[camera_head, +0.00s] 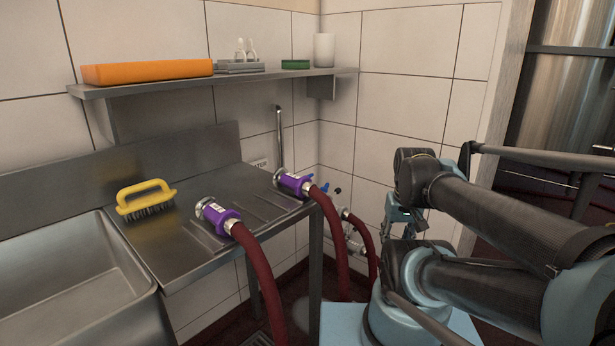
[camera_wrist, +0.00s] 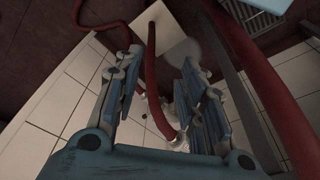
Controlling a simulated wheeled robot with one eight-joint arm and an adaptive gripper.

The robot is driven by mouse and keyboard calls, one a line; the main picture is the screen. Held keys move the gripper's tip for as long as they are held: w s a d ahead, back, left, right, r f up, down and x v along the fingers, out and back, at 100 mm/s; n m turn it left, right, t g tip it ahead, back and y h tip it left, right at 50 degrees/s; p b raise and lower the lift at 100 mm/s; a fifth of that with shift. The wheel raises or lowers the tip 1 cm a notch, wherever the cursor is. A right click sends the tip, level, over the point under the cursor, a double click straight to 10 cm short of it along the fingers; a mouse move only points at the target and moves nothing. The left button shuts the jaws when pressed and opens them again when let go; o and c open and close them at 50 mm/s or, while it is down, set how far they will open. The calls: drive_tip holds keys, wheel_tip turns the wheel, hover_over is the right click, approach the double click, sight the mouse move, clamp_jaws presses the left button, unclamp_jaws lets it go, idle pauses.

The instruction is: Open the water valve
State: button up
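A small blue handle (camera_head: 325,187), which looks like the water valve, sits low by the back wall beside a black knob (camera_head: 338,191). A red hose runs from a metal fitting (camera_head: 345,213) just below them. My gripper (camera_head: 398,212) is to the right of these, apart from them and partly hidden by my arm. The blue handle cannot be made out in the wrist view.
A steel counter (camera_head: 180,240) with two purple hose couplings (camera_head: 222,217) (camera_head: 294,184) and a yellow brush (camera_head: 146,200) stands at left. Red hoses (camera_head: 262,285) hang from the couplings. A shelf (camera_head: 230,77) is above. A grey rail (camera_head: 540,158) is at right.

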drive_tip(key=w+a+r+m, duration=0.2)
drive_tip(key=w+a+r, duration=0.1)
drive_tip(key=w+r, duration=0.7)
drive_tip(key=w+a+r+m, duration=0.1)
drive_tip(key=w+a, duration=0.3)
drive_tip(key=w, duration=0.5)
drive_tip(key=w+a+r+m+y, duration=0.1)
drive_tip(key=w+a, duration=0.3)
drive_tip(key=w, duration=0.5)
drive_tip(key=w+a+r+m, duration=0.2)
drive_tip(key=w+a, duration=0.3)
drive_tip(key=w, duration=0.5)
drive_tip(key=w+a+f+m, duration=0.1)
drive_tip(key=w+a+f, duration=0.2)
drive_tip(key=w+a, duration=0.25)
drive_tip(key=w+a+f+m, duration=0.1)
drive_tip(key=w+a+f, duration=0.3)
drive_tip(key=w, duration=0.3)
drive_tip(key=shift+g+y, duration=0.4)
drive_tip(key=f, duration=0.3)
drive_tip(key=w+a+f, duration=0.1)
drive_tip(key=f, duration=0.3)
drive_tip(key=a+f, duration=0.1)
drive_tip(key=f, duration=0.2)
drive_tip(key=shift+w+f, duration=0.2)
drive_tip(key=shift+f, duration=0.1)
drive_tip(key=shift+c, duration=0.4)
clamp_jaws()
